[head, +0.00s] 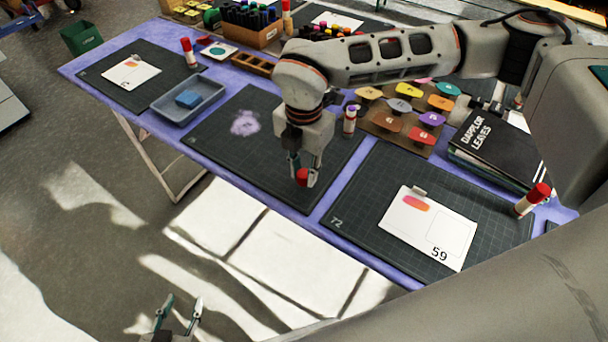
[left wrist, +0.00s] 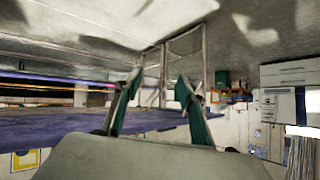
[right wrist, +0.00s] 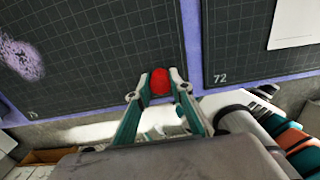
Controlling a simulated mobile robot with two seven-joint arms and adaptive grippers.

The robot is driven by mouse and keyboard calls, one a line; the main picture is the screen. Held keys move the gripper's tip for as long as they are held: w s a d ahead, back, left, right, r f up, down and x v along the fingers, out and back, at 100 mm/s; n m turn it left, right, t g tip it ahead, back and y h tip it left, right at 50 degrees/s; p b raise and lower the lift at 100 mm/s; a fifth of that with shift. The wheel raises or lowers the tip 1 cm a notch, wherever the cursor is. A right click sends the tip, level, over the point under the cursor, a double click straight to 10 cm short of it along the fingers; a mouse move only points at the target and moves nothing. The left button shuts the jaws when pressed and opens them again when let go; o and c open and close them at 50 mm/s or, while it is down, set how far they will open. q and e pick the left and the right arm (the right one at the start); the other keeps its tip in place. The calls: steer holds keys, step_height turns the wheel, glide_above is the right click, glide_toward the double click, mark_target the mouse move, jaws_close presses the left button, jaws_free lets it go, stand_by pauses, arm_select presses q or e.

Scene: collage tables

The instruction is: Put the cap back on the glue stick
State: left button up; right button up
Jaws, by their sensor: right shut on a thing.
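The red cap (head: 302,175) is between the fingertips of my right gripper (head: 304,170), which is shut on it above the front part of the middle cutting mat. The right wrist view shows the cap (right wrist: 159,80) between both fingers (right wrist: 158,88). A glue stick (head: 349,121) with a purple top and no red cap stands upright at the right back of that mat, behind and to the right of the gripper. My left gripper (head: 182,302) is open and empty, low over the floor in front of the table; its spread fingers (left wrist: 157,90) fill the left wrist view.
Glue sticks with red caps stand at the right (head: 532,199) and back left (head: 188,53). A purple scribble (head: 245,123) marks the middle mat (head: 225,155). A card marked 59 (head: 415,236) lies on the right mat. Black books (head: 490,140) and a sample board (head: 385,140) lie behind.

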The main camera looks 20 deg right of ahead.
mark_target(304, 173)
step_height(304, 173, up, 18)
steer(key=p, duration=0.1)
steer(key=shift+f, duration=0.1)
